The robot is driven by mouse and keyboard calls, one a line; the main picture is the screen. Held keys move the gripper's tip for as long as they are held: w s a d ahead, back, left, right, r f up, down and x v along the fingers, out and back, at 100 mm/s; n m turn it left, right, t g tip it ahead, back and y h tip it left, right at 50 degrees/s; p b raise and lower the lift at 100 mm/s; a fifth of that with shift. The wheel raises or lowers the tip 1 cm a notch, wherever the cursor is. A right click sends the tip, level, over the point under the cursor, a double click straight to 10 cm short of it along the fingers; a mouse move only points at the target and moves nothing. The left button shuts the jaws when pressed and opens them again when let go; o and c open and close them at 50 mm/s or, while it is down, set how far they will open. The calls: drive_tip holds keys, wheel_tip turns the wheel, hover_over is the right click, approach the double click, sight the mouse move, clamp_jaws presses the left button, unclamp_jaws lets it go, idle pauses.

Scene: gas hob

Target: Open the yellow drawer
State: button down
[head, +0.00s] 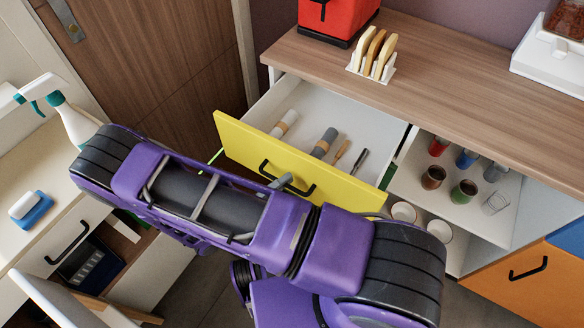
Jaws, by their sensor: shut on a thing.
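The yellow drawer (240,142) stands pulled out from the wooden-topped counter, with its white interior showing. Inside lie a few rolled or cylindrical items and some small utensils (361,157). Its black bar handle (304,190) is on the front panel. My gripper (284,182) is at the handle, shut on it. My purple arm crosses in front and hides the lower part of the drawer front and most of the gripper.
Open shelves with cups (464,191) are right of the drawer. An orange drawer front (526,268) is at lower right. A toast rack (373,58) and a red appliance (336,18) stand on the counter. A side counter with a spray bottle (76,124) and sponge (30,207) is at left.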

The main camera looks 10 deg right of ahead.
drive_tip(key=shift+s+a, duration=0.5)
drive_tip(key=c, duration=1.2)
unclamp_jaws()
drive_tip(key=shift+o, duration=0.2)
drive_tip(key=shift+a, duration=0.1)
drive_tip(key=b+v, duration=0.2)
drive_tip(key=v, duration=1.5)
